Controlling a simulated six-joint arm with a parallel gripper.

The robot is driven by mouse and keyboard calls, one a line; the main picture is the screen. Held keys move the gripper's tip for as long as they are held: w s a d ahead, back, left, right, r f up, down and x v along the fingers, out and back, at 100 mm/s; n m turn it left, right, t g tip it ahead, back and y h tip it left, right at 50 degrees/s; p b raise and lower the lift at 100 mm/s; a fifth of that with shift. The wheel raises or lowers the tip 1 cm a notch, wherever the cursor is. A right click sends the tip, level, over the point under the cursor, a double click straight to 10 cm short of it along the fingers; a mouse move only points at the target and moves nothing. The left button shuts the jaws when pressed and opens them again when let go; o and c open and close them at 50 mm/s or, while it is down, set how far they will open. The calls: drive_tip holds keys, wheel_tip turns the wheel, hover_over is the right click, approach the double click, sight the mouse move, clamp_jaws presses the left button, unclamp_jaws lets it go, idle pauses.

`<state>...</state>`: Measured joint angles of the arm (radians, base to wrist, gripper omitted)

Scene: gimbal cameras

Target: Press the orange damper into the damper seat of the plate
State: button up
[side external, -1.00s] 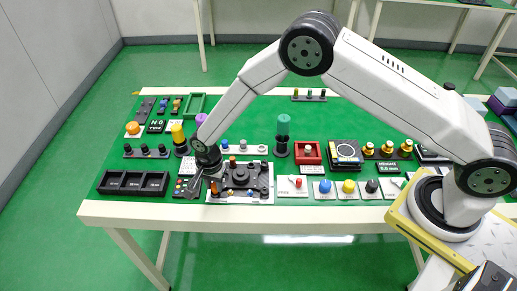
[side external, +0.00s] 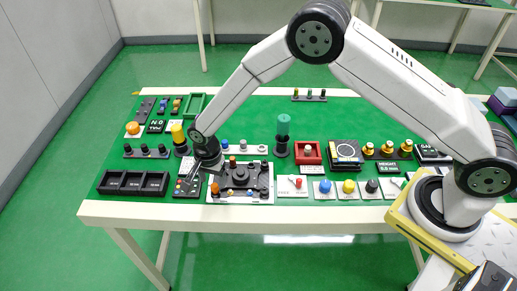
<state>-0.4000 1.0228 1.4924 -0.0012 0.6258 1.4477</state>
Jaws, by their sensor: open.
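The plate (side external: 268,197) is a white board near the front edge of the table, carrying a dark gimbal part (side external: 241,177). A small orange piece (side external: 214,188) stands at the plate's front left corner, and an orange-brown piece (side external: 233,160) stands at its back edge. I cannot tell for sure which is the orange damper, or make out the damper seat. My gripper (side external: 214,172) is open above the plate's left edge, close behind the front left orange piece. Its fingers are small and partly hidden by the wrist, and I see nothing held between them.
A black three-compartment tray (side external: 134,193) lies to the left. A dark button panel (side external: 186,187) is close beside the plate. A yellow-topped post (side external: 178,133) stands behind left, a teal-topped post (side external: 283,127) behind right. Small knob blocks (side external: 325,188) line the front right.

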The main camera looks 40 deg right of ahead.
sight(217, 184)
drive_tip(key=shift+r, duration=2.45)
drive_tip(key=shift+s+d+r, duration=0.1)
drive_tip(key=shift+d+r, duration=0.25)
drive_tip(key=shift+d, duration=0.05)
drive_tip(key=s+d+r+n+t, duration=0.1)
drive_tip(key=s+d+r+n, duration=0.55)
drive_tip(key=d+r, duration=0.4)
drive_tip(key=s+d+r+n+t, duration=0.1)
drive_tip(key=s+d+n, duration=0.4)
drive_tip(key=s+d, duration=0.3)
drive_tip(key=s, duration=0.4)
drive_tip(key=shift+d+t, duration=0.25)
drive_tip(key=shift+t, duration=0.05)
drive_tip(key=shift+n, duration=0.25)
